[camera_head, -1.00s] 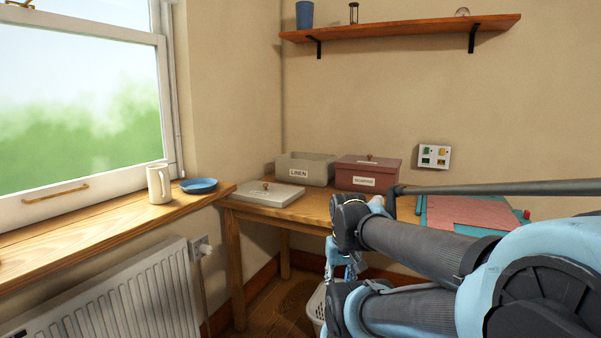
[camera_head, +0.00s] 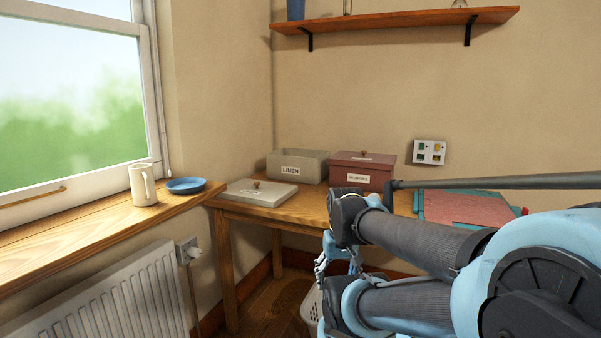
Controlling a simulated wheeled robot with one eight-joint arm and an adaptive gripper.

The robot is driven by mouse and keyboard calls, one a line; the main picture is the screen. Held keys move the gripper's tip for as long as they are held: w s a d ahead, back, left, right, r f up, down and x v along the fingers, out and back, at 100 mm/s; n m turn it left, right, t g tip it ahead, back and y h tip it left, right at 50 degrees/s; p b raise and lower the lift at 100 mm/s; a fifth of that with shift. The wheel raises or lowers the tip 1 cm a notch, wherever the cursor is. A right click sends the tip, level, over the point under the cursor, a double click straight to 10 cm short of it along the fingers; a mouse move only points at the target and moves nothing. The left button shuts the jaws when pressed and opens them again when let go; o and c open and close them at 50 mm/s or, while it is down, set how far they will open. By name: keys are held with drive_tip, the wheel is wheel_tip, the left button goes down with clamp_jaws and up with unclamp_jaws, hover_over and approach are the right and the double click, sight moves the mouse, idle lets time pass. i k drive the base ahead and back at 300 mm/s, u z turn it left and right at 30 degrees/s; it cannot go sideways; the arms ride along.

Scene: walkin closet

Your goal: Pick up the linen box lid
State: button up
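The linen box lid (camera_head: 274,196) is a flat, pale grey lid with a small brown knob on top. It lies on the left end of the wooden table, in front of the open grey box labelled LINEN (camera_head: 313,169). My gripper (camera_head: 332,262) hangs low in front of the table, right of the lid and apart from it. It is small and partly hidden by my arm, so its fingers cannot be made out.
A dark red labelled box (camera_head: 375,175) stands right of the linen box. A teal mat with red cloth (camera_head: 470,208) lies further right, partly behind my arm. A mug (camera_head: 142,186) and blue dish (camera_head: 185,185) stand on the windowsill. A white basket (camera_head: 311,307) is below the table.

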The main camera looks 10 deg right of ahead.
sight(265, 193)
drive_tip(key=u, duration=0.05)
drive_tip(key=k, duration=0.5)
drive_tip(key=u, duration=1.25)
drive_tip(key=i, duration=1.2)
drive_tip(key=z, duration=2.1)
